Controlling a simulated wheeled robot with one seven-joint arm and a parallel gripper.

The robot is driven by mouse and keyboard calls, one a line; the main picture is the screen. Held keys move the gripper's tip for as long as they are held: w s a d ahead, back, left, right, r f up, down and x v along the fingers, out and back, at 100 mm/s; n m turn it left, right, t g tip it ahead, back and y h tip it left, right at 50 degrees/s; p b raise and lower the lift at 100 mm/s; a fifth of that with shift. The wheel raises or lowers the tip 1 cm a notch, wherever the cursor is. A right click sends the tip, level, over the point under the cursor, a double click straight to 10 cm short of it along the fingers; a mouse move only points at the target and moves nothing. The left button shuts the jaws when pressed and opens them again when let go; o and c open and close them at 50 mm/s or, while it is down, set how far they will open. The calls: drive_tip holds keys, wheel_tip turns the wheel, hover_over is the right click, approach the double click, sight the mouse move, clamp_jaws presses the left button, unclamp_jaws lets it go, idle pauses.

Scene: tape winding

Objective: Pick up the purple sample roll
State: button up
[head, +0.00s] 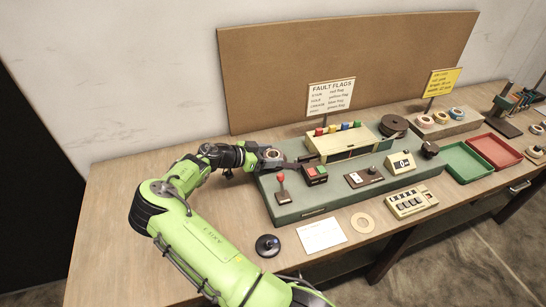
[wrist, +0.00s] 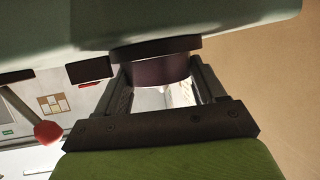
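My gripper (head: 258,154) is at the left end of the green machine (head: 320,203). In the wrist view my gripper (wrist: 163,90) has its two fingers apart. A dark purplish cylinder (wrist: 160,70) shows between or just beyond them, under a wider dark rim, against the machine body. I cannot tell surely that it is the purple sample roll. In the head view a small roll with a pale ring (head: 272,154) sits at the fingers, partly hidden by my gripper. I cannot tell whether the fingers touch it.
A red-knobbed lever (head: 280,177) stands close in front of my gripper, and a red-button box (head: 315,174) to its right. The fault flags sign (head: 331,96) stands behind. Several rolls sit on a rack (head: 462,126) at right. The wooden table is clear on the left.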

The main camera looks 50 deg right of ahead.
drive_tip(key=c, duration=0.5)
wheel_tip(320, 180, up, 18)
drive_tip(key=p, duration=0.2)
